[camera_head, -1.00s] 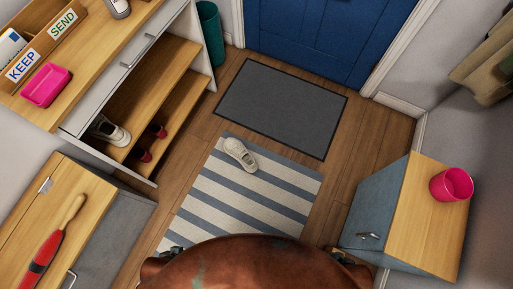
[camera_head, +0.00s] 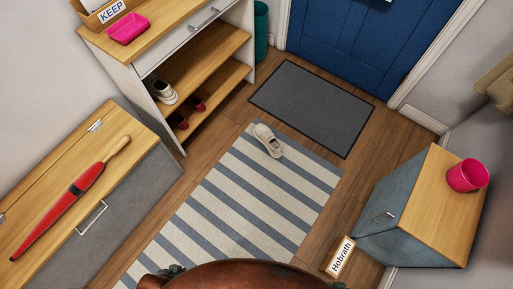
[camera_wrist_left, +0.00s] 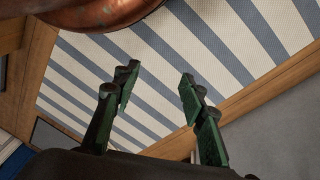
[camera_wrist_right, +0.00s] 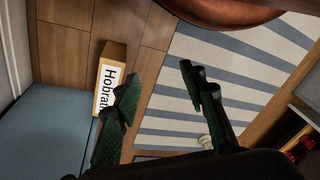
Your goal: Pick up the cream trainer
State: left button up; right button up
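A cream trainer (camera_head: 268,140) lies on the far end of the striped rug (camera_head: 215,215), near the grey doormat, ahead of my body. A second cream shoe (camera_head: 162,91) sits on the upper shelf of the white unit at the left. My left gripper (camera_wrist_left: 158,88) is open and empty above the rug in the left wrist view. My right gripper (camera_wrist_right: 162,82) is open and empty; a small whitish part of what looks like the trainer (camera_wrist_right: 206,141) shows beyond its finger. Both grippers are mostly hidden in the head view, well short of the trainer.
The shelf unit (camera_head: 203,60) and a wooden-topped cabinet (camera_head: 125,155) with a red umbrella (camera_head: 68,208) stand left. A blue-grey cabinet (camera_head: 432,215) with a pink cup (camera_head: 467,175) and a "Hobrath" box (camera_head: 340,258) stand right. The doormat (camera_head: 312,105) lies before the blue door (camera_head: 350,40).

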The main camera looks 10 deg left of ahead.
aim_at(262, 133)
jog(key=u, duration=0.45)
jog(key=i, duration=1.65)
jog(key=z, duration=0.3)
